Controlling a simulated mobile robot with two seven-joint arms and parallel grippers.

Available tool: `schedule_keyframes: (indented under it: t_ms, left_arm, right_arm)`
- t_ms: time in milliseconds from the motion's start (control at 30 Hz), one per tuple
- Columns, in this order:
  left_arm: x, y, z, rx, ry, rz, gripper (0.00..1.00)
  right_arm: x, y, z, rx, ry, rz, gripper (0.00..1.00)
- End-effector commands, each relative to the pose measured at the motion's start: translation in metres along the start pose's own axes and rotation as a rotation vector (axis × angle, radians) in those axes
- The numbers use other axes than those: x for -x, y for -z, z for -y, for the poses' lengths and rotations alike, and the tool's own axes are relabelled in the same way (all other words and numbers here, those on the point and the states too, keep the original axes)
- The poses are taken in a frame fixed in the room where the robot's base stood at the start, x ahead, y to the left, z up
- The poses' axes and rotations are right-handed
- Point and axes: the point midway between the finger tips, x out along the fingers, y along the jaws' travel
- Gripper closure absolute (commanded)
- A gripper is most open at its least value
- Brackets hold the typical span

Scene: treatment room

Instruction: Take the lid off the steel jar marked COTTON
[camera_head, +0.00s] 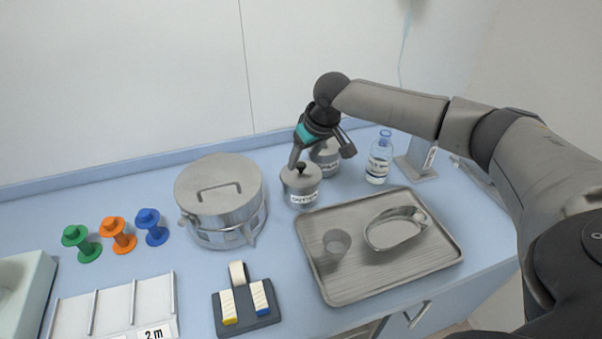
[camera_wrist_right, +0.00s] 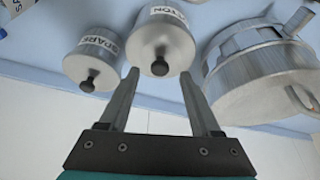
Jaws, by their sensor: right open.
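The steel jar marked COTTON (camera_head: 301,190) stands on the blue counter behind the tray, with its lid and dark knob (camera_head: 301,167) on. In the right wrist view the COTTON jar (camera_wrist_right: 160,35) appears between and beyond the fingertips, its knob (camera_wrist_right: 160,67) facing the gripper. My right gripper (camera_head: 319,160) is open and empty, just above and behind the jar; it also shows in the right wrist view (camera_wrist_right: 158,82). I cannot tell whether a finger touches the lid. A second steel jar (camera_head: 326,155) stands behind, partly hidden by my gripper; its label is partly readable in the wrist view (camera_wrist_right: 93,58). My left gripper is not in view.
A large steel drum (camera_head: 218,198) stands left of the jar. A steel tray (camera_head: 325,273) with a kidney dish (camera_head: 394,231) and a small cup (camera_head: 337,243) lies in front. A labelled bottle (camera_head: 379,160) stands to the right. Coloured spools, including an orange one (camera_head: 119,236), stand far left.

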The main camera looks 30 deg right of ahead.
Motion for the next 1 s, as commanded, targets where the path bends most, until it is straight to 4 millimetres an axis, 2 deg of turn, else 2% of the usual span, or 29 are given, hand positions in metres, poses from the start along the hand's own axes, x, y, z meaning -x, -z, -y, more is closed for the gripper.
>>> schedule_keyframes:
  t_ms: [33,133,433,1000]
  left_arm:
    - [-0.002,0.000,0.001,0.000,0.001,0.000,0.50]
    - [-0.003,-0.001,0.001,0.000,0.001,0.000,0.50]
    - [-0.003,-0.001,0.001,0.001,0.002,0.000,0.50]
    - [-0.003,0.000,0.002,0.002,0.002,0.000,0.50]
  right_arm:
    - [-0.008,-0.001,0.000,0.000,0.000,0.003,0.36]
    - [-0.017,-0.001,0.000,0.000,0.000,0.001,0.36]
    - [-0.019,-0.001,0.000,0.001,-0.001,0.001,0.36]
    - [-0.019,-0.001,0.000,0.001,0.000,0.001,1.00]
